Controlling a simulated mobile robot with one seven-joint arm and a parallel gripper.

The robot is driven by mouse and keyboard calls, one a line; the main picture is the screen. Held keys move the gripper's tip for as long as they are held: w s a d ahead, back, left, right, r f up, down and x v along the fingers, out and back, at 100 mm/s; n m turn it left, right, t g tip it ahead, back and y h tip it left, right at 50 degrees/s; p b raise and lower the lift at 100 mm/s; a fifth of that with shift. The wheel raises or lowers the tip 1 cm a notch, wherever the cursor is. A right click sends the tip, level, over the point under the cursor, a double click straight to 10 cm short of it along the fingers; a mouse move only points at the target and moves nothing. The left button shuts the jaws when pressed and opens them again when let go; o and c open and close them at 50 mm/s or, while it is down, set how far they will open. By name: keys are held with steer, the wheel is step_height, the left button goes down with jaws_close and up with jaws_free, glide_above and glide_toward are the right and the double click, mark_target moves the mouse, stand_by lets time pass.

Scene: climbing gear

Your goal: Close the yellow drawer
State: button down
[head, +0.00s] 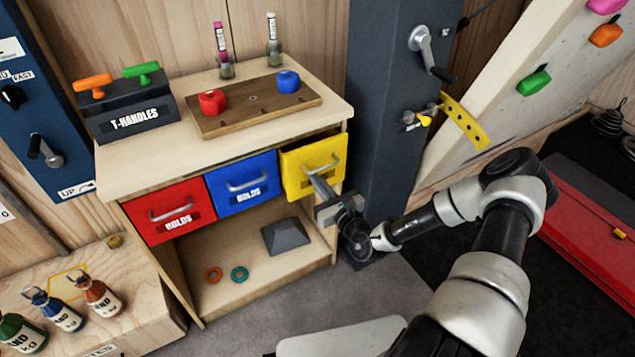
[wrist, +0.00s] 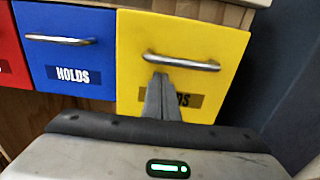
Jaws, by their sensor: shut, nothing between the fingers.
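The yellow drawer (head: 301,172) is at the right end of a row of three under the bench top, and its front stands out past the blue drawer. It also fills the middle of the wrist view (wrist: 205,45), with its silver bar handle (wrist: 180,63). My gripper (head: 313,178) is shut and empty, its fingertips at the yellow front just below the handle. In the wrist view the fingertips (wrist: 161,76) overlap the label and part of it is hidden. I cannot tell whether they touch the front.
The blue drawer (head: 241,185) and red drawer (head: 168,212) sit flush to the left. A dark blue post (head: 383,120) stands close on the right. A grey block (head: 286,236) and two rings lie on the shelf below. A red case (head: 590,220) lies at the far right.

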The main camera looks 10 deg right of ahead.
steer(key=p+x, duration=0.2)
steer(key=x, duration=0.2)
steer(key=shift+w+a, duration=0.15)
steer(key=shift+w, duration=0.15)
steer(key=shift+w+r, duration=0.2)
